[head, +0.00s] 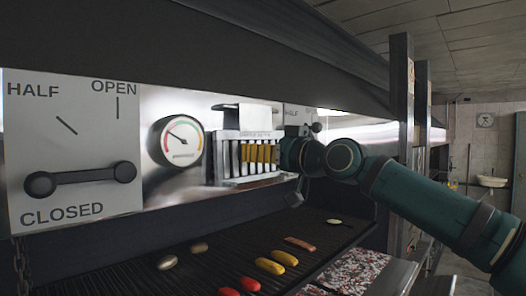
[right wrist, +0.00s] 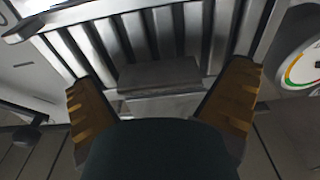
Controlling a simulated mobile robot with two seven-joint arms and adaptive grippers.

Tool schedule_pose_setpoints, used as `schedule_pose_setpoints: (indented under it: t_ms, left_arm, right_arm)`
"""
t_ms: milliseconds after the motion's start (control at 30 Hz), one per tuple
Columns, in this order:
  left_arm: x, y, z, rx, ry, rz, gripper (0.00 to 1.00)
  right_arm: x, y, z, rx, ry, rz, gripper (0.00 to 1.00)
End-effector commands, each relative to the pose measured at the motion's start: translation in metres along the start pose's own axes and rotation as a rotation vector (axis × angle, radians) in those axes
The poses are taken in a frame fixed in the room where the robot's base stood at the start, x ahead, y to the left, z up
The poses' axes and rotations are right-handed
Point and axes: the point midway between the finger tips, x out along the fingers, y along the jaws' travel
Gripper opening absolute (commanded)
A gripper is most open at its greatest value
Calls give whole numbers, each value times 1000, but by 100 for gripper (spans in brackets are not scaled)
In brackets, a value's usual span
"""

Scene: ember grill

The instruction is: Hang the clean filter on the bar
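A silver slatted filter (head: 224,172) stands upright against the shiny back panel in the head view, right of the round gauge. Its slats fill the top of the right wrist view (right wrist: 165,35). My right gripper (head: 262,153) is in front of the filter, its ridged yellow-brown fingers covering part of the slats. In the right wrist view my right gripper (right wrist: 160,95) has its fingers spread wide, with a grey metal block (right wrist: 158,75) on the filter between them. I cannot tell whether they touch it. A dark ledge or bar (head: 238,107) shows above the filter. My left gripper is out of view.
A gauge (head: 182,140) and a lever (head: 80,178) on a HALF/OPEN/CLOSED plate are on the left. Below is a grill grate (head: 200,275) with red and yellow food items. A dark hood (head: 200,40) overhangs the panel. Posts (head: 402,90) stand at right.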

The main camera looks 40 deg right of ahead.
Motion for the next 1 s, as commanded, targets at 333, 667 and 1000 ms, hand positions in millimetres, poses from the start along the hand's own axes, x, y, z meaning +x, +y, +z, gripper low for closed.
schedule_pose_setpoints:
  t_ms: [333,667,1000]
  left_arm:
    - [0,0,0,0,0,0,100]
    - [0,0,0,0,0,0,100]
    - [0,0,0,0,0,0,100]
  right_arm:
    - [-25,2,1,1,-2,3,100]
    - [-91,1,0,2,0,2,100]
    - [-120,0,0,-1,0,0,100]
